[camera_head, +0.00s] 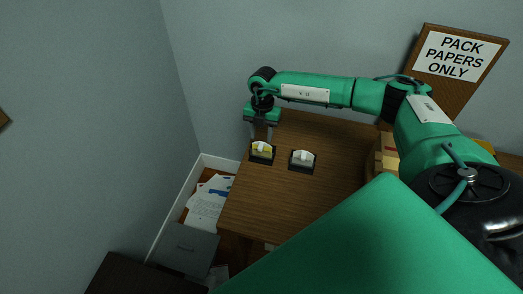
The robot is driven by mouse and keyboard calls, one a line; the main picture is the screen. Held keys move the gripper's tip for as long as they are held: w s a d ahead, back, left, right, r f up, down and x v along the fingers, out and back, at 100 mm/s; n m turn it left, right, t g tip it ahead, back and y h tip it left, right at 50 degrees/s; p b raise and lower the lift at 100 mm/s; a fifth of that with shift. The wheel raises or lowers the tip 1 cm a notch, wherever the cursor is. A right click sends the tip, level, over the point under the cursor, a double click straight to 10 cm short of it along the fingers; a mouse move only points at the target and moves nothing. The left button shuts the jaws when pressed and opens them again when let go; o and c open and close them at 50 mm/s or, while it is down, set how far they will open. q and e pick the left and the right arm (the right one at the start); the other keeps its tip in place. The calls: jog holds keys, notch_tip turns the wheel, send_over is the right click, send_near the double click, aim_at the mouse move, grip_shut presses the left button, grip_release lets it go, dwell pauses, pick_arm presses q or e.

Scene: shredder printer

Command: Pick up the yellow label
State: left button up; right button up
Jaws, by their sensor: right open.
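The yellow label (259,153) is a small yellow piece in a black holder near the far left corner of the wooden table. My right gripper (261,137) hangs just above and behind it, pointing down, with its fingers apart. The fingertips are very close to the yellow label; I cannot tell whether they touch it. My right arm reaches in from the right across the back of the table. My left gripper is not in view.
A second black holder with a white label (302,159) stands just right of the yellow one. A cardboard box (386,152) is at the table's right. A "PACK PAPERS ONLY" sign (459,55) is behind. Papers (209,202) lie left of the table (275,205), whose front is clear.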

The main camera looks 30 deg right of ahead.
aim_at(261, 145)
jog(key=shift+s+a+f, duration=0.1)
jog(key=shift+s+f, duration=0.1)
jog(key=shift+f, duration=0.5)
notch_tip(261, 145, down, 4)
jog(key=shift+a+r+p, duration=0.15)
jog(key=shift+p, duration=0.35)
jog(key=shift+f, duration=0.3)
jog(key=shift+s, duration=0.1)
jog(key=c, duration=0.8)
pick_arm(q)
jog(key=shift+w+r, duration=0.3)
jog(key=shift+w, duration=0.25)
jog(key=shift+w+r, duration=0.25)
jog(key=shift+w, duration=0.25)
pick_arm(e)
jog(key=shift+c, duration=0.4)
